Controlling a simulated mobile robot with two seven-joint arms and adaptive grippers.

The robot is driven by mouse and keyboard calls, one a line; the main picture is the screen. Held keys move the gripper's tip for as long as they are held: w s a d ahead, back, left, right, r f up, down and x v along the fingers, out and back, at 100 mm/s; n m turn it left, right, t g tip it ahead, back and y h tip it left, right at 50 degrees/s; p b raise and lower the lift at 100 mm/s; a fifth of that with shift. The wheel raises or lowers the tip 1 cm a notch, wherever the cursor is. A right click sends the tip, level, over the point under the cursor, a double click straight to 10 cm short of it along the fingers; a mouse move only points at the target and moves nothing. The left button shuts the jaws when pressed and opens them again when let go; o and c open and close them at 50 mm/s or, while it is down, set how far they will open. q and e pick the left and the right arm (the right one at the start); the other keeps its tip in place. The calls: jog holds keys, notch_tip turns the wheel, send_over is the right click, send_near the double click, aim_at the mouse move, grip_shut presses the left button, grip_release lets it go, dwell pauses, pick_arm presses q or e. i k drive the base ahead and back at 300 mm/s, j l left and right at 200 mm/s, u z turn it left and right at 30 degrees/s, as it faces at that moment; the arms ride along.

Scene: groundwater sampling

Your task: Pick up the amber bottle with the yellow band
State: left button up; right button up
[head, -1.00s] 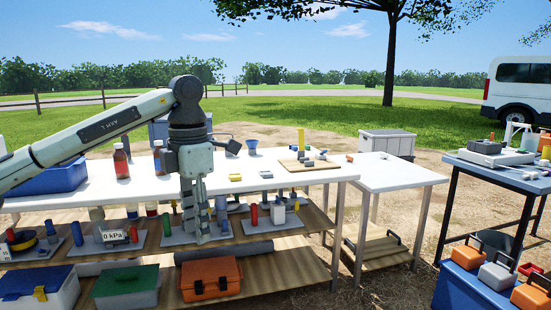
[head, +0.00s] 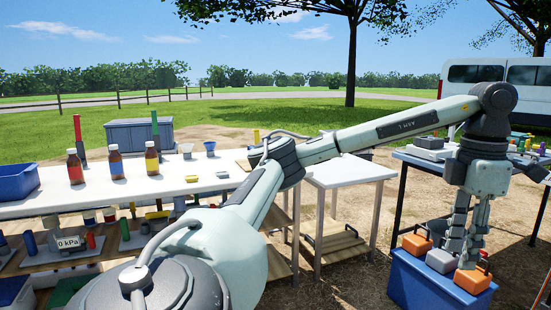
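The rightmost, the amber bottle with the yellow band (head: 151,160), is in plain view in the head view. My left gripper (head: 464,247) points down at the far right, well away from the bottles. Its two fingers are apart with nothing seen between them. Its tips overlap the small cases in the picture. My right gripper is not in view.
My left arm crosses the foreground. A blue bin (head: 18,182) stands left of the bottles. A red and a green upright thing stand behind them. A blue-framed table (head: 412,158) and small orange cases (head: 474,279) on a blue box are at right. A white side table (head: 345,172) is between.

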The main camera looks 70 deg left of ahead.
aim_at(150, 154)
jog(key=z, duration=1.85)
jog(key=k+j+z, duration=0.15)
jog(key=k+z, duration=0.35)
jog(key=k, duration=0.4)
jog(key=k+l+z, duration=0.2)
jog(key=k+z, duration=0.25)
jog(key=k, duration=0.45)
jog(key=k+j+u, duration=0.15)
jog(key=k, duration=0.35)
jog(key=k+j+u, duration=0.2)
jog(key=k, duration=0.25)
jog(key=l+u, duration=0.1)
jog(key=u, duration=3.75)
